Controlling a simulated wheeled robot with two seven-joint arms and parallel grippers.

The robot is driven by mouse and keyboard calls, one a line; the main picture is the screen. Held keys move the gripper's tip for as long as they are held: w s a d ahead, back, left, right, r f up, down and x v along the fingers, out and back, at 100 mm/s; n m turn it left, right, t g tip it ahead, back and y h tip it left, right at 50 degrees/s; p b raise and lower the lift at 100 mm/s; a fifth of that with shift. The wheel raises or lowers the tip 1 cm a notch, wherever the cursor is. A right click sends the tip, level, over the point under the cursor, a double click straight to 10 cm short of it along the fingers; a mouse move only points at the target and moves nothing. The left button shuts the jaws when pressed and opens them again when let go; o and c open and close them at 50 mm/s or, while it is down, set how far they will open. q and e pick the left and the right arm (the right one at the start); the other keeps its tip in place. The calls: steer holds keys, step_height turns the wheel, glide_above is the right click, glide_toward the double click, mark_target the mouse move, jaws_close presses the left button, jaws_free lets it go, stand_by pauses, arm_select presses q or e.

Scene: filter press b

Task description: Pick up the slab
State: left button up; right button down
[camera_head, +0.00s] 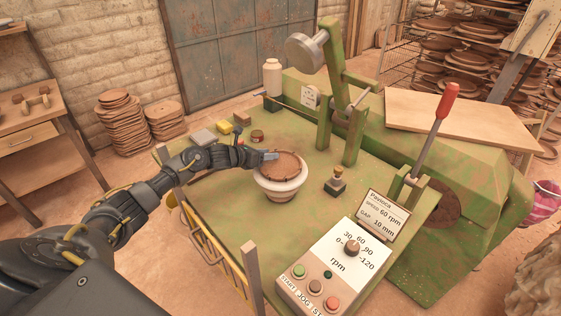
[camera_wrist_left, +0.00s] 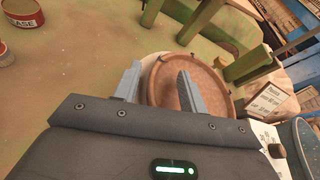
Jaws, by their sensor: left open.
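A round brown clay slab (camera_head: 285,167) lies flat on top of a white round mould (camera_head: 277,185) on the green machine table. In the left wrist view, the slab (camera_wrist_left: 213,88) shows beneath and beyond the fingers, with the pale mould rim around it. My left gripper (camera_head: 270,156) is over the slab's left and far edge. Its two grey fingers (camera_wrist_left: 158,85) are apart with nothing gripped between them. I cannot tell whether a fingertip touches the slab. My right gripper is not in view.
A green press with a red-handled lever (camera_head: 447,100) stands on the right. A control panel (camera_head: 330,265) and a sign (camera_head: 382,215) are at the table's front right. A small stamp-like tool (camera_head: 336,182) stands right of the mould. A red tin (camera_wrist_left: 20,14) shows in the wrist view.

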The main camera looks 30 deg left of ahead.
arm_select(q)
steer(key=shift+s+f, duration=0.1)
steer(key=shift+f, duration=0.1)
jaws_close()
stand_by(0.5)
steer(key=shift+r+b, duration=0.25)
steer(key=shift+b, duration=0.15)
step_height(320, 180, up, 2)
steer(key=shift+r+b, duration=0.2)
steer(key=shift+b, duration=0.75)
steer(key=s+r, duration=0.2)
steer(key=r, duration=0.1)
steer(key=s+d+r+b, duration=0.1)
steer(key=r, duration=0.1)
steer(key=shift+s, duration=0.4)
steer(key=s+d+r+b, duration=0.2)
steer(key=s+r, duration=0.3)
steer(key=s, duration=0.4)
steer(key=shift+s+d+r, duration=0.2)
steer(key=shift+d+r, duration=0.05)
steer(key=shift+d, duration=0.25)
